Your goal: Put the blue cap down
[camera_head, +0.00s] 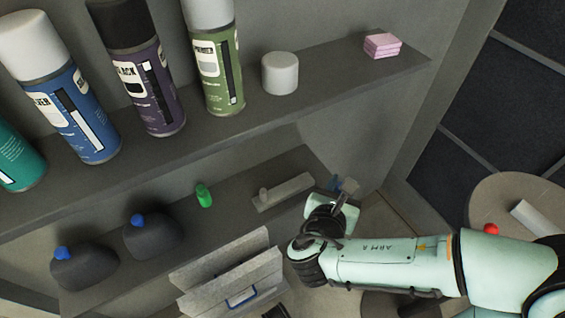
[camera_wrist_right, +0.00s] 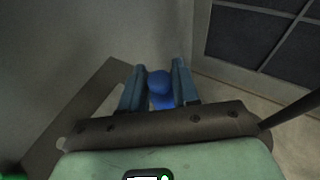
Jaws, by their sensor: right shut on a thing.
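The blue cap (camera_wrist_right: 158,84) is between the two blue-grey fingers of my right gripper (camera_wrist_right: 159,70) in the right wrist view. The gripper is shut on it. In the head view my right gripper (camera_head: 343,187) is just off the right end of the lower shelf (camera_head: 235,208). Only a small bluish patch shows there, and I cannot tell cap from finger. The cap's underside and what is directly below it are hard to make out. My left gripper is not in view.
A grey tool (camera_head: 283,192) and a green bottle (camera_head: 204,195) lie on the lower shelf. Two dark jugs (camera_head: 153,237) with blue caps stand at left. Spray cans (camera_head: 150,85), a white cap (camera_head: 280,74) and pink sponges (camera_head: 382,46) are above.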

